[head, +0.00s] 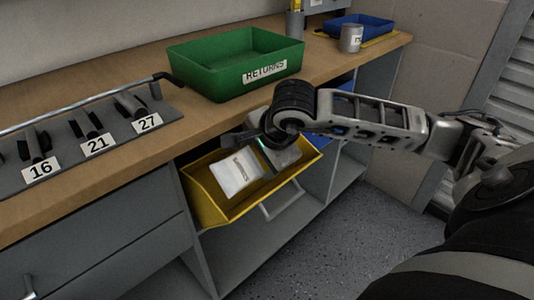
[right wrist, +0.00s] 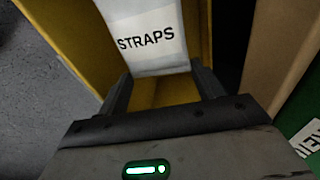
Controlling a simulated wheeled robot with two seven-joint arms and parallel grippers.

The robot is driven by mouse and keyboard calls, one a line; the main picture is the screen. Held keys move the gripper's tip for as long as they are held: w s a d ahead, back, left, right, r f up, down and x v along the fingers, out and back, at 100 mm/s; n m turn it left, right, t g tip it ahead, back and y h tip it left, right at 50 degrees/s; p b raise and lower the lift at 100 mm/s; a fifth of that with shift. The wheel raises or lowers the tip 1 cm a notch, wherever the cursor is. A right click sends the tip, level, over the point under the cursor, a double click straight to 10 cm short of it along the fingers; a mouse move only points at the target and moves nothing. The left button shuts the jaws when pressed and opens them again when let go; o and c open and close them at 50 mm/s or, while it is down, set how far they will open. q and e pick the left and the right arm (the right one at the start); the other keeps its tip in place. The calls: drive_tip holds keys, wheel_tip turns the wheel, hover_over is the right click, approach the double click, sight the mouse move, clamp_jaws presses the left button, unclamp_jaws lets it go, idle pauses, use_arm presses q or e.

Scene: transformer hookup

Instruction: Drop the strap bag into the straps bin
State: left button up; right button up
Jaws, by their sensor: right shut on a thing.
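The strap bag (head: 238,174) is a white packet with a printed label. In the right wrist view the bag (right wrist: 150,40) reads "STRAPS" and sits between my fingers. My right gripper (right wrist: 162,84) is shut on its near end. In the head view the bag shows within the opening of the yellow bin (head: 212,207), which hangs tilted below the worktop. The bin's yellow wall (right wrist: 65,35) also shows beside the bag in the right wrist view. I cannot tell whether the bag touches the bin's floor. My left gripper is not in view.
A green bin (head: 205,75) labelled RETURNS stands on the wooden worktop (head: 165,125) above the yellow bin. A rack (head: 75,145) with numbered tools lies at left. A metal cup (head: 351,39) and blue tray (head: 360,24) are at the back. Floor (head: 345,225) is clear at right.

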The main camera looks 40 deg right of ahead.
sight(252, 163)
drive_tip(key=x, duration=0.1)
drive_tip(key=b+x, duration=0.1)
drive_tip(key=x, duration=0.2)
drive_tip(key=shift+w+a+b, duration=0.25)
drive_tip(key=shift+w+b, duration=0.05)
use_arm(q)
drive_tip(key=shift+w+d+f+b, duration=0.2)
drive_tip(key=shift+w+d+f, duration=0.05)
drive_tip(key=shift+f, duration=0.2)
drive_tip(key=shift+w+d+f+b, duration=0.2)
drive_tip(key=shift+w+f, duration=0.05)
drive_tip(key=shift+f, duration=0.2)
use_arm(e)
drive_tip(key=shift+w+x, duration=0.2)
drive_tip(key=shift+x, duration=0.95)
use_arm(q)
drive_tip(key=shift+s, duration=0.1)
use_arm(e)
drive_tip(key=shift+a+r, duration=0.1)
